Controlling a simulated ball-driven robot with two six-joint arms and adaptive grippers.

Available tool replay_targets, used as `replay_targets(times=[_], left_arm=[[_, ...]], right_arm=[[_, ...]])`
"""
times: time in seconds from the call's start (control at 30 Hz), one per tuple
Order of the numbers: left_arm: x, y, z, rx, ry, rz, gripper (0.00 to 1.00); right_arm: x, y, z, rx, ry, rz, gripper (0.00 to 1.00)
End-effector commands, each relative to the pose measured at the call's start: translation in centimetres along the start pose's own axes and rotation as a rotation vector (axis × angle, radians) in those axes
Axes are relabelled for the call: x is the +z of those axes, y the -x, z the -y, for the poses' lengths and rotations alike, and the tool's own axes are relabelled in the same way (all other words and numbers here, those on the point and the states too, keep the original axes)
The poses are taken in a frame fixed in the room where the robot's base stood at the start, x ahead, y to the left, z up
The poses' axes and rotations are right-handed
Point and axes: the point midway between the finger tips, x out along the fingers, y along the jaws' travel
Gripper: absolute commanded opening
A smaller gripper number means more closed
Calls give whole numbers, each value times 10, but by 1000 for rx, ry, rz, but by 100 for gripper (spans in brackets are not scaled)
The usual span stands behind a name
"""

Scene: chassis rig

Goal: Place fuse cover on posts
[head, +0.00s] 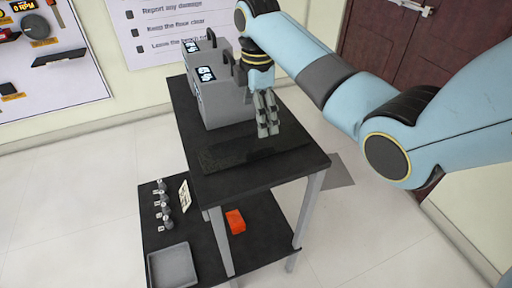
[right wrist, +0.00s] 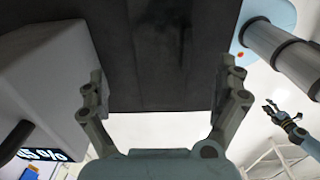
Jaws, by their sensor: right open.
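My right gripper (head: 267,132) points down over the black table top, close to the dark flat panel (head: 235,156). In the right wrist view its two fingers (right wrist: 164,85) are wide apart, with nothing between them but a dark surface behind. I cannot make out posts on the panel. An orange-red block (head: 236,221) lies on the lower shelf; I cannot tell whether it is the fuse cover. My left gripper (right wrist: 271,107) shows small at the right of the right wrist view, its fingers spread and empty, away from the table.
Grey boxes with lit displays (head: 222,98) stand at the back left of the table top (head: 240,181), close to my right gripper. The lower shelf holds a grey tray (head: 172,267), several small grey pieces (head: 165,205) and a pale card (head: 185,196).

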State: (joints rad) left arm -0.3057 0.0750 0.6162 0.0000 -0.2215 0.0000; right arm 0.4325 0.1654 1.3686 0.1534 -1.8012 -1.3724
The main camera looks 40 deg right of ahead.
Motion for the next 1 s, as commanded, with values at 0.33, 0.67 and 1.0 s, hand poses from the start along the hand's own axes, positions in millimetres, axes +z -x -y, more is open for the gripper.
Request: replay_targets(times=[0.33,0.67,1.0], left_arm=[[-2,0,4,-4,-2,-3,40],[-15,0,8,-9,-3,-23,40],[-7,0,3,-4,-1,-10,40]], right_arm=[[-3,-40,1,-2,0,-2,100],[-6,-81,2,0,1,-1,100],[-6,-82,1,1,0,-1,84]])
